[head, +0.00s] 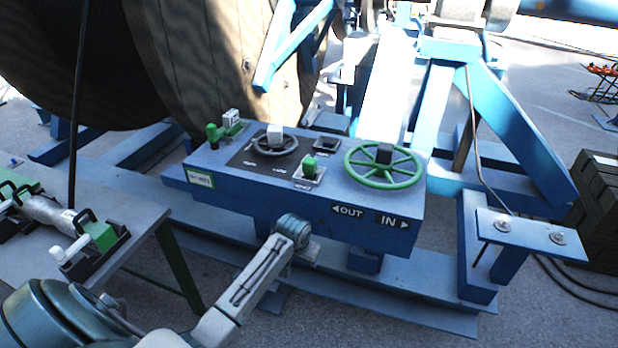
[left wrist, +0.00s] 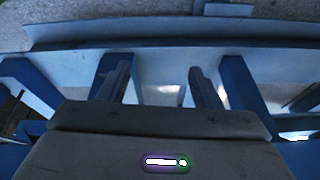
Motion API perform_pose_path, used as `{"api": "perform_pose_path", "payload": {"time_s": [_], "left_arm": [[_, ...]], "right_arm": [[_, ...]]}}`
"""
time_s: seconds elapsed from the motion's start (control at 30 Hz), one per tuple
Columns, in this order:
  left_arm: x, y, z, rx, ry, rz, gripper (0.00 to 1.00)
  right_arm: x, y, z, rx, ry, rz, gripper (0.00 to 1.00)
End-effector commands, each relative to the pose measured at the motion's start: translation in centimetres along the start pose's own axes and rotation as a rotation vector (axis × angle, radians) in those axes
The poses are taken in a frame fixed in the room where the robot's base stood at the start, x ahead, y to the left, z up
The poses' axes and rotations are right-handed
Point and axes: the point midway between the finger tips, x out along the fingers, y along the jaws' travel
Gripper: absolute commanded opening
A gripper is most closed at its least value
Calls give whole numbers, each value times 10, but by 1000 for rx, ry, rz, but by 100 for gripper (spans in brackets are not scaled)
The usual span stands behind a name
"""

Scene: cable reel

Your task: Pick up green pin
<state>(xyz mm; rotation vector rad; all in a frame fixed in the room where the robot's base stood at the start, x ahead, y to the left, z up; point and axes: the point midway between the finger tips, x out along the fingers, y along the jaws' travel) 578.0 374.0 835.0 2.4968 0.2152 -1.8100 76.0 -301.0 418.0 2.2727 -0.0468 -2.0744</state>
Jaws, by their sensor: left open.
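A small upright green pin-like piece (head: 212,134) stands at the left end of the blue control box's top. A second green piece (head: 309,165) sits in a square plate near the middle of that top; I cannot tell for sure which is the green pin. My left arm reaches up from the bottom, and its wrist end is by the front face of the box, below the top. In the left wrist view my left gripper (left wrist: 160,88) has its fingers apart with nothing held between them. Blue frame beams show beyond the fingers. No green piece shows there.
The blue control box (head: 290,208) carries a dark handwheel (head: 275,144) and a green handwheel (head: 384,166). A grey table (head: 130,222) with green-and-white fittings (head: 100,236) stands at left. A large wooden reel (head: 225,70) rises behind. A blue bracket (head: 528,232) juts out at right.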

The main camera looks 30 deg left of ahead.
Motion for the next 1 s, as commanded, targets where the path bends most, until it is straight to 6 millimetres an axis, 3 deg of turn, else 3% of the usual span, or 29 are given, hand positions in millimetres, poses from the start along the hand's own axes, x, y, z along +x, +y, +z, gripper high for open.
{"api": "perform_pose_path", "payload": {"time_s": [0.03, 0.1, 0.33, 0.6, 0.77, 0.87, 1.0], "left_arm": [[-52, -2, -33, -2, 24, 1, 58], [-99, -2, -56, -3, 33, 2, 58], [-230, -8, -103, -4, 66, -7, 58], [-281, -30, -158, -67, 72, -1, 58], [-303, -40, -179, -95, 73, 6, 58], [-303, -42, -185, -103, 70, 8, 58], [-282, -42, -186, -104, 66, 8, 58]], "right_arm": [[-15, 2, -2, -1, 1, 1, 36], [-22, 5, -3, -1, 3, 3, 36], [-42, 15, -10, -5, 12, 13, 36], [-40, 18, -8, -6, 10, 16, 36], [-40, 17, -8, -6, 10, 15, 36], [-44, 14, -9, -4, 10, 12, 36], [-53, 10, -10, -2, 9, 7, 36]]}}
